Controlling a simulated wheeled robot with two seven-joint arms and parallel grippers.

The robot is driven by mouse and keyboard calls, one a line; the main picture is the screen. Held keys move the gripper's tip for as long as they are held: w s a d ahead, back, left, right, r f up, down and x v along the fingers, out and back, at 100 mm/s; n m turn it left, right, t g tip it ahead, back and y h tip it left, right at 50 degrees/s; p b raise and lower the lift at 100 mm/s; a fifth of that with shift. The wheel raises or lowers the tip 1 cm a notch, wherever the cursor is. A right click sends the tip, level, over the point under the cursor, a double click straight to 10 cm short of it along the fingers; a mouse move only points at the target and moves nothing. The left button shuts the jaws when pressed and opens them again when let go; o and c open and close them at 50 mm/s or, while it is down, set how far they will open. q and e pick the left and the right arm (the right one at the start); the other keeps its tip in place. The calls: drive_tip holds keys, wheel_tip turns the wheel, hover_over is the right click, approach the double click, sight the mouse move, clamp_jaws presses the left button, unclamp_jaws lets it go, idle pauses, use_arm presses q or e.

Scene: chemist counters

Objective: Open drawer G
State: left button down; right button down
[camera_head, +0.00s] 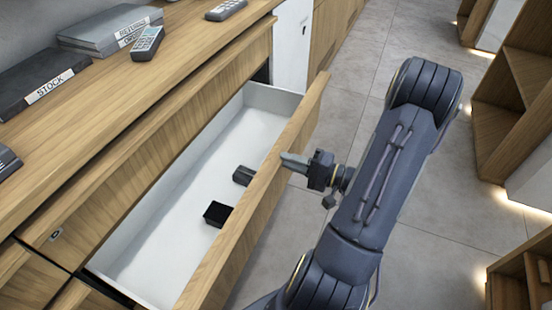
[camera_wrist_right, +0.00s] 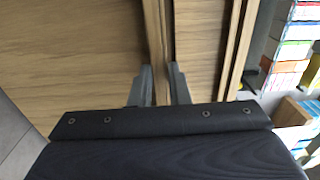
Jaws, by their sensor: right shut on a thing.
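The drawer (camera_head: 262,215) stands pulled out from the wooden counter, with white inner walls and a wooden front. No letter G shows on it in these frames. Two small black items (camera_head: 217,213) lie on its floor. My left gripper is out of view.
Open tiled floor (camera_head: 440,225) lies right of the drawer. Wooden shelves (camera_head: 515,110) stand at the far right.

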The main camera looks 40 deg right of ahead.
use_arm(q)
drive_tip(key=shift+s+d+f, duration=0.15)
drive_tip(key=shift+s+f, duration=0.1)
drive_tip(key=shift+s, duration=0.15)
use_arm(e)
drive_tip(key=shift+v, duration=1)
drive_tip(key=c, duration=1.4)
unclamp_jaws()
drive_tip(key=shift+o, duration=0.2)
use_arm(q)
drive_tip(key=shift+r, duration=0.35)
use_arm(e)
drive_tip(key=v, duration=0.7)
drive_tip(key=shift+s, duration=0.35)
drive_tip(key=shift+d, duration=0.1)
